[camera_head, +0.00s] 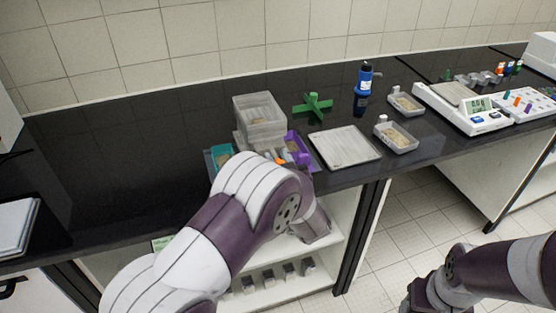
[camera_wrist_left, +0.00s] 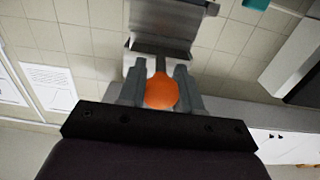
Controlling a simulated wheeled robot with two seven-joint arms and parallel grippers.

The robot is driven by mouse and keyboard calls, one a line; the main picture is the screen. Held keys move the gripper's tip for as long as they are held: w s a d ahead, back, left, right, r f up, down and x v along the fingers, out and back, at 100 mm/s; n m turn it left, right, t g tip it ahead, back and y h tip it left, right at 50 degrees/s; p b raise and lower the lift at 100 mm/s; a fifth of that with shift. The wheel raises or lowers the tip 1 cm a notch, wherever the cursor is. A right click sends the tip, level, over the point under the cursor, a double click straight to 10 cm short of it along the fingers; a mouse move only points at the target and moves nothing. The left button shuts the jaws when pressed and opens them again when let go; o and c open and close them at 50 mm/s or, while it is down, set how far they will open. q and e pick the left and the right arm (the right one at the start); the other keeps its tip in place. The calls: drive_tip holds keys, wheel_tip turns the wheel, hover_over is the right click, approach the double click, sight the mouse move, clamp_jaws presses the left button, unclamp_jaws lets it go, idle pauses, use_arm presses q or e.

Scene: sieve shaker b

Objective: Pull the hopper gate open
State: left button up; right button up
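The hopper (camera_head: 258,118), a pale translucent box, stands on the black bench behind my left arm. The orange gate knob (camera_head: 280,160) shows low at its front, just past my left wrist. In the left wrist view the knob (camera_wrist_left: 161,92) sits between the two grey fingers of my left gripper (camera_wrist_left: 160,80), which appear to touch it on both sides. A thin stem runs from the knob to a grey metal part (camera_wrist_left: 165,28). My left arm hides much of the hopper's lower front. My right gripper (camera_head: 418,298) is low at the lower right, partly cut off, its fingers unclear.
A teal tray (camera_head: 221,155) and a purple tray (camera_head: 297,150) flank the hopper. A green cross-shaped piece (camera_head: 313,105), a flat pale pan (camera_head: 345,147), a blue-capped bottle (camera_head: 364,78), sample trays (camera_head: 396,138) and a balance (camera_head: 463,107) stand farther right. The bench's left side is mostly bare.

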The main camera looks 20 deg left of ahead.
use_arm(q)
clamp_jaws()
drive_tip(key=shift+s+d, duration=0.25)
drive_tip(key=shift+s, duration=0.15)
drive_tip(key=shift+f, duration=0.1)
drive_tip(key=o, duration=0.6)
unclamp_jaws()
drive_tip(key=shift+s, duration=0.1)
drive_tip(key=shift+d, duration=0.1)
drive_tip(key=shift+s+d, duration=0.15)
drive_tip(key=shift+s, duration=0.05)
drive_tip(key=b+v, duration=0.1)
drive_tip(key=v, duration=1.1)
drive_tip(key=shift+s, duration=0.15)
